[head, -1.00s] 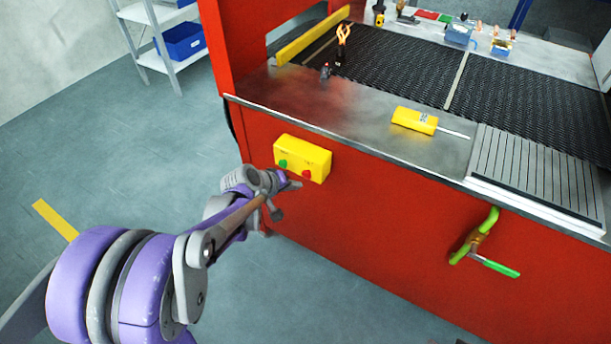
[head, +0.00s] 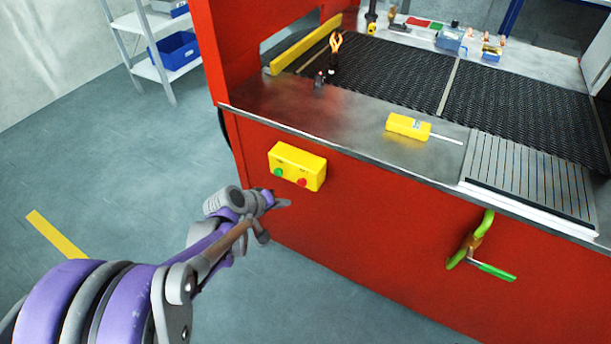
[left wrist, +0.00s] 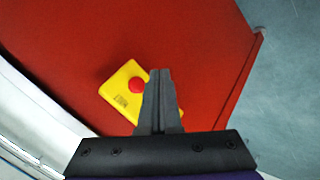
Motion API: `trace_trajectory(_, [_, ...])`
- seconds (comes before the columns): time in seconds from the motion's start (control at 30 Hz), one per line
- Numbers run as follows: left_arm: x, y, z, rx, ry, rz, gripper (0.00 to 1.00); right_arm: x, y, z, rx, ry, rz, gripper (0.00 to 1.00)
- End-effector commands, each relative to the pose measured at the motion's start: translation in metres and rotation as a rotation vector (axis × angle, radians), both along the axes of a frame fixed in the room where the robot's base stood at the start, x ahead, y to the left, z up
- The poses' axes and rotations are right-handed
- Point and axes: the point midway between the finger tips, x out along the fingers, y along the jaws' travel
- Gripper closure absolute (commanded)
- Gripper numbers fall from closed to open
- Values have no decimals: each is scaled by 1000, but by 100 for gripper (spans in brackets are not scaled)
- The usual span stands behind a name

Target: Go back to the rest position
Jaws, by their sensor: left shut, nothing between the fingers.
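My left gripper (head: 284,203) is shut and empty. It is in front of the red machine's side, below and left of the yellow button box (head: 297,166), and apart from it. The box carries a green button (head: 278,172) on the left and a red button (head: 302,182) on the right. In the left wrist view the shut fingers (left wrist: 161,75) cover part of the yellow box (left wrist: 117,92), and the red button (left wrist: 137,85) shows just left of them. The green button is hidden there. My right gripper is not in view.
The red machine (head: 360,230) fills the right. A yellow tool (head: 408,126) lies on its metal edge beside the mesh belt (head: 400,75). A shelf with a blue bin (head: 175,52) stands back left. The floor at left is clear.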

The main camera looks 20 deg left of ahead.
Motion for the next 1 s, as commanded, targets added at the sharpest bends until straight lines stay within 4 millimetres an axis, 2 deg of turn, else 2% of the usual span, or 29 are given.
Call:
trace_trajectory(0.23, [-2, -3, 3, 5, 3, -7, 100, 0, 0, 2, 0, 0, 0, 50])
trace_trajectory(0.37, [-17, -24, 21, 56, 29, -66, 100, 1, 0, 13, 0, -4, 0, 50])
trace_trajectory(0.47, [-44, -52, 45, 139, 66, -155, 100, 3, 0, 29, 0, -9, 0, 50])
trace_trajectory(0.53, [-68, -72, 63, 214, 96, -231, 100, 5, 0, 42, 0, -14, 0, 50])
trace_trajectory(0.7, [-128, -102, 97, 407, 152, -408, 100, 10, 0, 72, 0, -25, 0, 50])
trace_trajectory(0.83, [-163, -110, 114, 533, 175, -510, 100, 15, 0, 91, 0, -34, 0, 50])
trace_trajectory(1.0, [-187, -111, 123, 635, 190, -583, 100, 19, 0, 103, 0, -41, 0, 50])
